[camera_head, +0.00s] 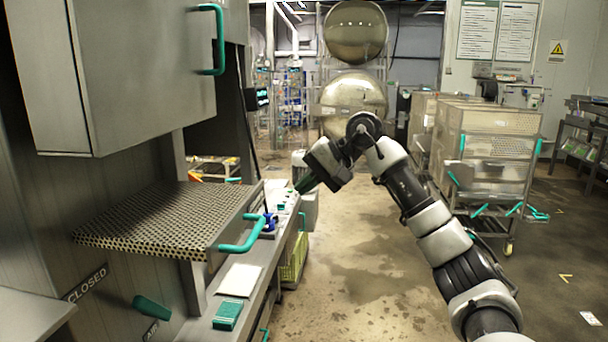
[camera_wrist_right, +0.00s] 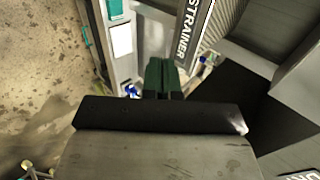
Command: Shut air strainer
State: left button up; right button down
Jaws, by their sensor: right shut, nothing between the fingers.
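A dark label reading "STRAINER" (camera_wrist_right: 192,28) shows in the right wrist view. In the head view, a teal lever (camera_head: 151,308) sits low on the left machine, beside a "CLOSED" label (camera_head: 86,284) and a partly cut-off label. I cannot tell for sure which part is the air strainer. A perforated metal drawer or tray (camera_head: 165,215) with a teal handle (camera_head: 243,238) juts out above. My right gripper (camera_head: 306,184) is beyond the tray's handle, over the far end of the ledge. Its dark green fingers (camera_wrist_right: 161,76) are together and empty. My left gripper is out of view.
The ledge holds a white sheet (camera_head: 239,280), a teal block (camera_head: 228,315) and a blue fitting (camera_head: 269,221). A yellow crate (camera_head: 293,262) stands below. Wheeled mesh carts (camera_head: 490,150) stand at the right. The wet floor (camera_head: 370,260) between is mostly clear.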

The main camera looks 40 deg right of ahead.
aim_at(257, 208)
jog(key=w+a+f+p, duration=0.1)
jog(key=w, duration=0.1)
jog(key=w+a+f+p, duration=0.1)
jog(key=w+a, duration=0.1)
jog(key=w+a+f+p, duration=0.1)
jog(key=w+a, duration=0.1)
jog(key=shift+w+a+f+p, duration=0.1)
jog(key=shift+f+p, duration=0.25)
jog(key=shift+f, duration=0.1)
